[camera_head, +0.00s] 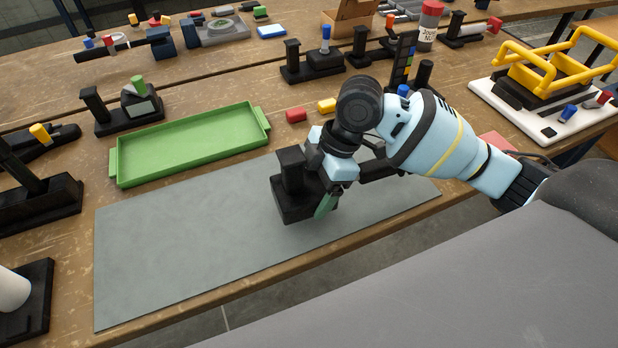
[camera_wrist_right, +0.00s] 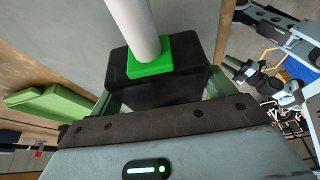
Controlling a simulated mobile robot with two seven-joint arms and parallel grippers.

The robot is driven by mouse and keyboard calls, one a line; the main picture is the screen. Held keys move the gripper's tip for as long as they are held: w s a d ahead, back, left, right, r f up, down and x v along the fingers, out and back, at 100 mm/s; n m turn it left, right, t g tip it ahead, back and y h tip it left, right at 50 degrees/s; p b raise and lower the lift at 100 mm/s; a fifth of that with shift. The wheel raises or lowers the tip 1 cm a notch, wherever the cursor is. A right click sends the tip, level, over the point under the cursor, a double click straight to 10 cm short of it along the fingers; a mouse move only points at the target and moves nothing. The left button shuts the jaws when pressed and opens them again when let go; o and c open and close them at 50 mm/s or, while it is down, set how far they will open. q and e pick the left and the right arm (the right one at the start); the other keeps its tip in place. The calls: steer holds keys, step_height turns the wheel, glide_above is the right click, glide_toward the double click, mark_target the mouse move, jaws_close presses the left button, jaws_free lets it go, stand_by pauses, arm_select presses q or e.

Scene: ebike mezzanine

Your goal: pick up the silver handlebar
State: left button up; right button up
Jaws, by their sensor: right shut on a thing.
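My right gripper (camera_head: 322,198) is above the front part of the grey mat (camera_head: 190,240), shut on a black block (camera_head: 290,203). In the right wrist view the fingers of this gripper (camera_wrist_right: 160,100) lie on either side of the black block (camera_wrist_right: 150,92). A pale silver-white tube (camera_wrist_right: 132,28) rises from a green collar (camera_wrist_right: 150,58) on that block. I cannot tell for sure that this tube is the silver handlebar. The tube is hidden in the head view. Whether the block touches the mat is unclear.
A green tray (camera_head: 190,145) lies behind the mat. Several black stands line the back and left. A yellow-railed fixture (camera_head: 545,72) stands at right. The mat's left half is clear.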

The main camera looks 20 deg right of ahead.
steer(key=s+r, duration=0.1)
steer(key=s, duration=1.1)
steer(key=shift+s+a+r, duration=0.2)
steer(key=shift+s+a, duration=0.2)
steer(key=shift+a, duration=0.1)
